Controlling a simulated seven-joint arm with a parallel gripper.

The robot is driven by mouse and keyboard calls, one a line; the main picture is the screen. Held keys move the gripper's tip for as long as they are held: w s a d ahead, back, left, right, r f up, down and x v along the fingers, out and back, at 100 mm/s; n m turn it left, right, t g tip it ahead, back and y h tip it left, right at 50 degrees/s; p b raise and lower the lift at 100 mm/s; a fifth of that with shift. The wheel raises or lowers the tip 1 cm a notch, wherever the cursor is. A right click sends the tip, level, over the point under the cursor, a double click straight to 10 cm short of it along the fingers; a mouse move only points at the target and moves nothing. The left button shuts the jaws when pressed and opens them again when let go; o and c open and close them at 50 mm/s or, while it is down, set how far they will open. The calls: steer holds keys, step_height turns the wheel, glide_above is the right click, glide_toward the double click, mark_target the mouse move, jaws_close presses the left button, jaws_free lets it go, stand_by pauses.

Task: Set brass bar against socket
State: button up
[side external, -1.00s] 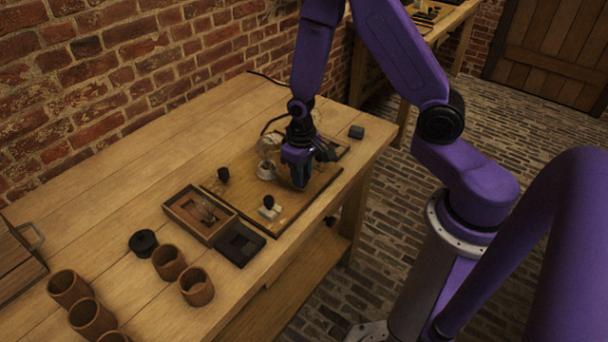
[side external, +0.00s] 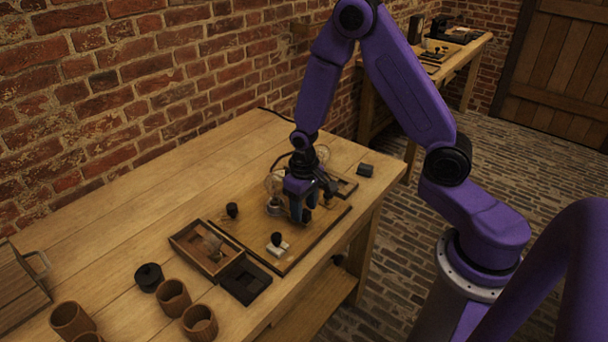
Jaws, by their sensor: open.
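My gripper (side external: 303,219) points down over the right part of a wooden board (side external: 241,232) on the bench. Its fingers are dark and small here, and I see nothing clearly held between them. A clear glass bulb (side external: 274,184) stands just left of the gripper on a pale round base (side external: 274,208), which may be the socket. A second bulb (side external: 322,153) shows behind the gripper. I cannot pick out the brass bar; it may be hidden by the gripper or too small. Whether the fingertips touch the board is unclear.
A wooden tray (side external: 190,257), a dark tray (side external: 233,287), a black round piece (side external: 149,277) and brown cups (side external: 173,298) lie left. A small dark block (side external: 365,170) sits right.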

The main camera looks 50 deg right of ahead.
mark_target(304, 211)
step_height(304, 211, up, 16)
steer(key=shift+r, duration=0.25)
stand_by(0.3)
steer(key=s+a+r+n, duration=0.1)
steer(key=s+n, duration=0.5)
steer(key=s, duration=0.6)
steer(key=s+a+n, duration=0.3)
steer(key=s+n, duration=0.3)
steer(key=s, duration=0.6)
steer(key=shift+a+r+n, duration=0.15)
steer(key=shift+r+n, duration=0.15)
steer(key=shift+r, duration=0.05)
steer(key=shift+o, duration=0.6)
steer(key=shift+w, duration=0.15)
stand_by(0.8)
